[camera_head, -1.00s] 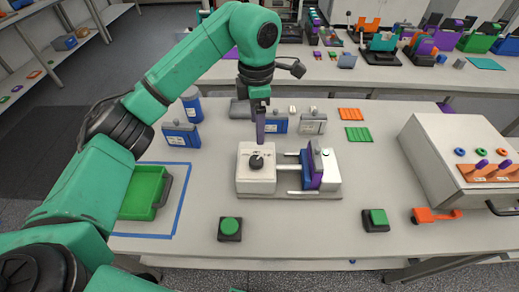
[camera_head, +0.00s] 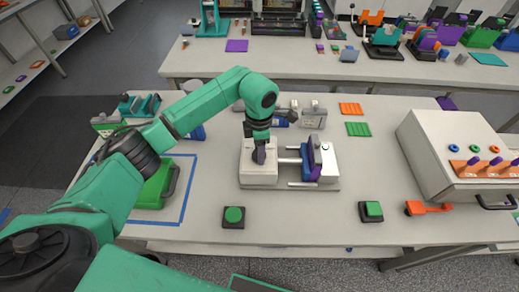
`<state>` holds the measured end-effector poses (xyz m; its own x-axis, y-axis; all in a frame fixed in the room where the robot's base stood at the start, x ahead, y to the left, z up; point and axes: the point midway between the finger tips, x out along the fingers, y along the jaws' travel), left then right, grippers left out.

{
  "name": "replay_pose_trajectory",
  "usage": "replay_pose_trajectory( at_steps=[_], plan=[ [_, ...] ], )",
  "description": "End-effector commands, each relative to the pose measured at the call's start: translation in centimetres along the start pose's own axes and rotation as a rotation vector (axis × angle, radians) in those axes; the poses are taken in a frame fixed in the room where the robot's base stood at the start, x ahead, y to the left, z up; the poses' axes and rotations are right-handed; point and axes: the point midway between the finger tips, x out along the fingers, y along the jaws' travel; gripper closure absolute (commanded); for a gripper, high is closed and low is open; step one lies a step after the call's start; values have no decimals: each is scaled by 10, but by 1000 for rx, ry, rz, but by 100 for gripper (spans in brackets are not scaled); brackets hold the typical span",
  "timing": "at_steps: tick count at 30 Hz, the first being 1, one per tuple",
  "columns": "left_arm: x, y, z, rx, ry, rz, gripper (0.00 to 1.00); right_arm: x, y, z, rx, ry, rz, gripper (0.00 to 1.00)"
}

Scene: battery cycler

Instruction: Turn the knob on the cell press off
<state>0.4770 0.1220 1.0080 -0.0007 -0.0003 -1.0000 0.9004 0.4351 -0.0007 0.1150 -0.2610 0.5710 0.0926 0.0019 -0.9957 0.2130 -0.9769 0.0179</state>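The cell press (camera_head: 316,184) stands in the middle of the table, with a white block (camera_head: 257,176) at its left end and a blue and purple clamp (camera_head: 313,160) at its right. My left gripper (camera_head: 259,158) points down onto the top of the white block, right where the black knob sits. The gripper hides the knob, so I cannot see its angle or whether the fingers close around it. My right gripper is not visible.
A green button (camera_head: 234,215) and a second green button (camera_head: 373,209) sit in front of the press. A green tray (camera_head: 153,188) lies at left, partly behind my arm.

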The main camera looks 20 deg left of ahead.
Motion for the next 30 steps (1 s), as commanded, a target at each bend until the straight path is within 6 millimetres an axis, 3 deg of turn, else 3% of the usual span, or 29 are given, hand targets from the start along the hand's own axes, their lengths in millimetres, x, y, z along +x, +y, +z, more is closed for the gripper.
replay_pose_trajectory(
  at_steps=[14,30],
  plan=[
    [1,1,0,-82,-2,3,100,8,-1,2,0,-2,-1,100],
    [2,2,0,-481,-1,2,100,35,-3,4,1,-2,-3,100]
  ],
)
